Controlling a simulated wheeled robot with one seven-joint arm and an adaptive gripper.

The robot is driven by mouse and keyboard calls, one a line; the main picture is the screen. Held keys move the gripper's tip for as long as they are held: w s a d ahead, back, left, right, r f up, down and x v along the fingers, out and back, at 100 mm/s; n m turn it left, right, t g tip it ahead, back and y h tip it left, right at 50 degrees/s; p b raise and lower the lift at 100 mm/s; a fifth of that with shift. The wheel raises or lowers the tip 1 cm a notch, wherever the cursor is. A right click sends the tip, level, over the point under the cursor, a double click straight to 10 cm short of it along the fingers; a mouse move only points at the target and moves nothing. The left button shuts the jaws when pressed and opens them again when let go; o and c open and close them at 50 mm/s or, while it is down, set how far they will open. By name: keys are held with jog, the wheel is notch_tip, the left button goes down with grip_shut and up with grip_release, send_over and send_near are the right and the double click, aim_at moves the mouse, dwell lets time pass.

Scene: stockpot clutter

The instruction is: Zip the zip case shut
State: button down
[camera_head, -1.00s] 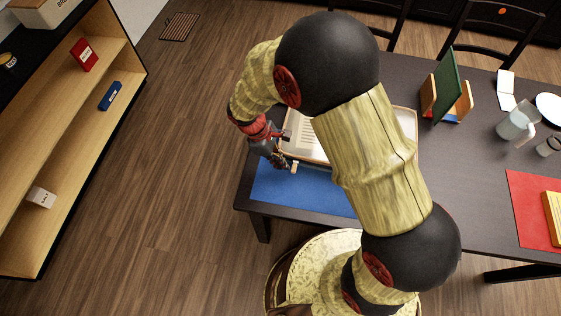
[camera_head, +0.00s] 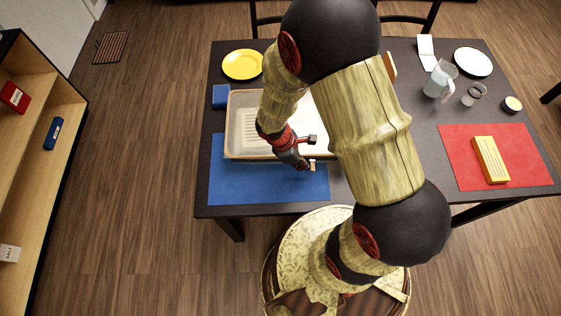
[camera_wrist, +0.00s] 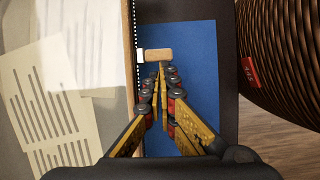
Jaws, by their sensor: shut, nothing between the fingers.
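The zip case (camera_head: 238,147) is a flat, tray-like case with a tan border, lying on the table partly over the blue mat. Printed sheets show inside it in the wrist view (camera_wrist: 128,25). A dotted line of zip teeth runs along its edge there. The zip pull, a tan tab with a white end (camera_wrist: 157,55), sticks out from this edge over the mat; it also shows in the head view (camera_head: 312,166). My gripper (camera_wrist: 162,68) is shut and empty, its fingertips right at the tab; contact is unclear. My arm hides the case's right part in the head view (camera_head: 303,162).
The blue mat (camera_head: 235,185) is clear in front of the case. A yellow plate (camera_head: 242,64) and a small blue block (camera_head: 221,97) are behind and beside it. A pitcher (camera_head: 438,80), a white plate (camera_head: 473,62) and a red mat (camera_head: 465,177) are at right.

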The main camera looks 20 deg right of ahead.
jog(key=shift+s+d, duration=0.35)
jog(key=shift+d, duration=0.5)
jog(key=shift+s+d, duration=0.35)
jog(key=shift+d, duration=0.45)
jog(key=shift+s+d, duration=0.35)
jog(key=shift+d, duration=0.5)
jog(key=a, duration=0.1)
jog(key=w+a, duration=0.1)
jog(key=w+a+p, duration=0.1)
jog(key=a, duration=0.1)
jog(key=shift+a+r, duration=0.1)
jog(key=shift+r, duration=0.25)
jog(key=p+v, duration=0.2)
jog(key=v, duration=0.7)
jog(key=shift+p, duration=0.35)
jog(key=shift+s, duration=0.1)
